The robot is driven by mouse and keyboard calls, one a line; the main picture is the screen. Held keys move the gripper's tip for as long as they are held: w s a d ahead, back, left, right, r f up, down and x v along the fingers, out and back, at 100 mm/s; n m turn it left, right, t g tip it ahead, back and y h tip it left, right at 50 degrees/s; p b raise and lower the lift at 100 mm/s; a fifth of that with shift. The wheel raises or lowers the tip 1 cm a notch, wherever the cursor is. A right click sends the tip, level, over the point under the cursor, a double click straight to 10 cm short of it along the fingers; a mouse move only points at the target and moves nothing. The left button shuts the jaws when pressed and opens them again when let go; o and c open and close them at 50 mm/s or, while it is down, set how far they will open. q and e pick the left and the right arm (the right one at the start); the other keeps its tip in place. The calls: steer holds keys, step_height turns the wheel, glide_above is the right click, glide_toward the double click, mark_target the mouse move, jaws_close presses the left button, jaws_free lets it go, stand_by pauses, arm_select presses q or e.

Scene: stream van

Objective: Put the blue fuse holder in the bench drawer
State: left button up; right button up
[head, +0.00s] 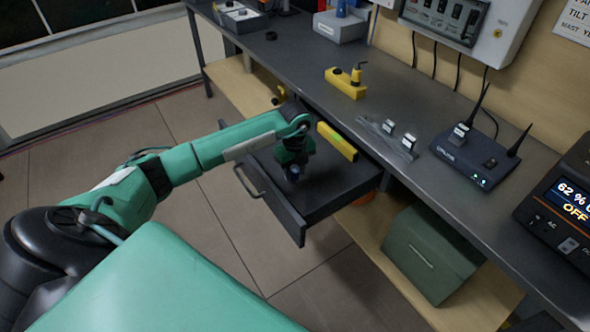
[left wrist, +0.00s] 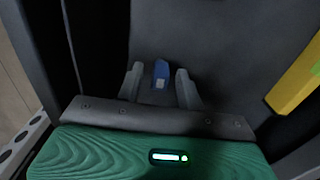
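The bench drawer (head: 318,195) is pulled open under the bench. My left gripper (head: 293,176) points down into it, low over its dark floor. In the left wrist view the gripper's two fingers (left wrist: 160,86) stand apart. The blue fuse holder (left wrist: 161,72) shows between the fingertips, with a gap on each side, and appears to lie on the drawer floor. In the head view the holder is mostly hidden by the gripper; only a small dark blue patch shows. My right gripper is in neither view.
A yellow bar-shaped item (head: 338,142) lies in the back of the drawer, right of my gripper. On the bench (head: 300,75) are a yellow tool (head: 346,83), a grey rail with modules (head: 388,138) and a router (head: 472,158). A green case (head: 430,253) stands on the lower shelf.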

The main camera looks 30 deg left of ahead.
mark_target(295, 170)
arm_select(q)
steer(key=shift+r, duration=0.1)
step_height(295, 170, up, 12)
stand_by(0.5)
stand_by(0.5)
